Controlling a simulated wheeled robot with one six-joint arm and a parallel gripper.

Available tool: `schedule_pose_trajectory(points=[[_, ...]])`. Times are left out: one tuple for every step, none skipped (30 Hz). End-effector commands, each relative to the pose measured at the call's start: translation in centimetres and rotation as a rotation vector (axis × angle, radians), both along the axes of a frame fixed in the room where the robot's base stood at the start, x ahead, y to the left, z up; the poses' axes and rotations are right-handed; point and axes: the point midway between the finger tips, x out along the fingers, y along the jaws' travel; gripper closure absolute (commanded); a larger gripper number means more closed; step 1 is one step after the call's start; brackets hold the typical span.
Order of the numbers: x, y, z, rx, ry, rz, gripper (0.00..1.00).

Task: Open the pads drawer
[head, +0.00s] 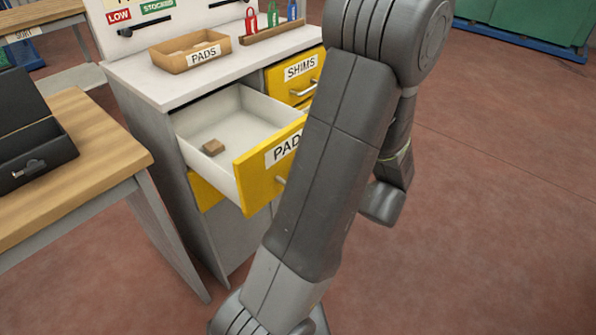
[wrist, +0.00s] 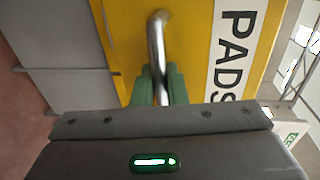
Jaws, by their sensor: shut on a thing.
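The pads drawer (head: 250,178) is pulled out from the white and grey cabinet, with a yellow front labelled PADS. Its pale inside shows in the head view, with one small brown block (head: 213,147) on its floor. In the wrist view the yellow drawer front (wrist: 195,50) is close, with the PADS label on its right. My gripper (wrist: 158,88) has its green fingers shut on the silver drawer handle (wrist: 156,45). In the head view my arm hides the gripper and part of the drawer front.
The closed yellow SHIMS drawer (head: 300,72) is beside the open drawer. A cardboard PADS tray (head: 190,53) stands on the cabinet top (head: 150,85). A wooden table (head: 95,150) with an open black case (head: 35,150) is at the left. Floor at the right is clear.

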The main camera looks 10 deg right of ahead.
Motion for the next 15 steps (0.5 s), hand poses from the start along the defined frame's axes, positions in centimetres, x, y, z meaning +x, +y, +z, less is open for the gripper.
schedule_pose_trajectory(points=[[-0.07, 0.03, -0.05, 0.0, 0.001, 0.003, 1.0], [-0.08, 0.03, -0.04, 0.0, 0.001, 0.003, 1.0], [-0.07, 0.03, -0.03, 0.0, 0.001, 0.003, 1.0], [-0.07, 0.03, -0.03, 0.0, 0.001, 0.003, 1.0], [-0.06, 0.04, -0.04, 0.0, 0.001, 0.003, 1.0], [-0.06, 0.04, -0.04, 0.0, 0.001, 0.003, 1.0], [-0.06, 0.04, -0.04, 0.0, 0.001, 0.003, 1.0], [-0.05, 0.04, -0.04, 0.0, 0.001, 0.003, 1.0], [-0.05, 0.04, -0.04, 0.0, 0.001, 0.003, 1.0], [-0.05, 0.04, -0.03, 0.0, 0.0, 0.003, 0.82], [-0.04, 0.03, -0.03, 0.0, 0.0, 0.003, 0.76], [-0.04, 0.03, -0.03, 0.0, 0.0, 0.002, 0.71], [-0.04, 0.02, -0.03, 0.0, 0.0, 0.002, 0.71], [-0.03, 0.02, -0.02, 0.0, 0.0, 0.002, 0.71], [-0.02, 0.02, -0.02, 0.0, 0.0, 0.002, 0.71]])
